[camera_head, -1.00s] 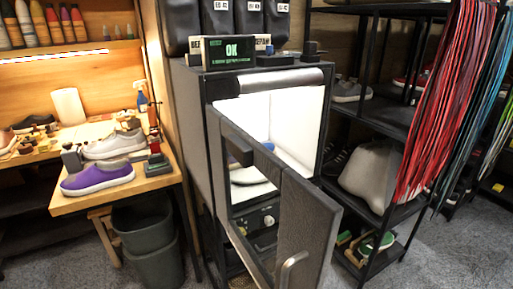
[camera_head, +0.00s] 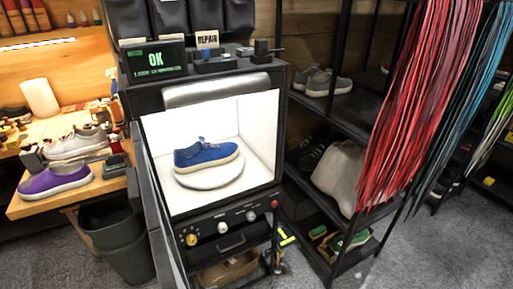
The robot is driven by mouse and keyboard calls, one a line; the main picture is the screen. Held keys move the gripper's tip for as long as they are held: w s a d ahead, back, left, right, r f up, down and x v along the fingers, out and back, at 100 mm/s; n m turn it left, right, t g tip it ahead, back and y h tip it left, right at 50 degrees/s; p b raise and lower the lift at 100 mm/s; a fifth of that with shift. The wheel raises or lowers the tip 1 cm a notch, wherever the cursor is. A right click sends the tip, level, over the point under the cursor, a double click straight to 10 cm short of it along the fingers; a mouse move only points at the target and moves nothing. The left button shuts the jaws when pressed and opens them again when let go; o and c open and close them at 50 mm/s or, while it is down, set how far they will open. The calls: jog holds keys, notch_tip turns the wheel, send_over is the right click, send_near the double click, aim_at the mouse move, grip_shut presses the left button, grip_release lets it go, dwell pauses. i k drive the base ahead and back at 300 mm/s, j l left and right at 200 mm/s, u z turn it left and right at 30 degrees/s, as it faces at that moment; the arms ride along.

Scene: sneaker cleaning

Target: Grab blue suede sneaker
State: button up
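The blue suede sneaker (camera_head: 207,154) stands upright on a round white turntable (camera_head: 212,179) inside a white-lined lit cabinet (camera_head: 262,140). The cabinet front is open, and the door (camera_head: 160,215) shows nearly edge-on along the left side. My gripper and arm are not in view.
A wooden bench (camera_head: 30,207) at left holds a purple shoe (camera_head: 54,180) and a grey-white shoe (camera_head: 77,143). A dark bin (camera_head: 118,240) stands between bench and cabinet. Black shelving (camera_head: 340,110) with hanging red laces (camera_head: 415,110) stands right. Grey floor is open at lower right.

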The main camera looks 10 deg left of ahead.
aim_at(201, 155)
jog(key=i+l+z, duration=0.15)
jog(key=z, duration=0.15)
jog(key=i+z, duration=0.25)
jog(key=i+u, duration=0.7)
jog(key=u, duration=0.15)
jog(key=i+j+u, duration=0.1)
jog(key=i+u, duration=0.15)
jog(key=u, duration=0.15)
jog(key=i+u, duration=0.3)
jog(key=u, duration=0.15)
jog(key=i+l+u, duration=0.1)
jog(key=i+u, duration=0.3)
jog(key=k, duration=0.1)
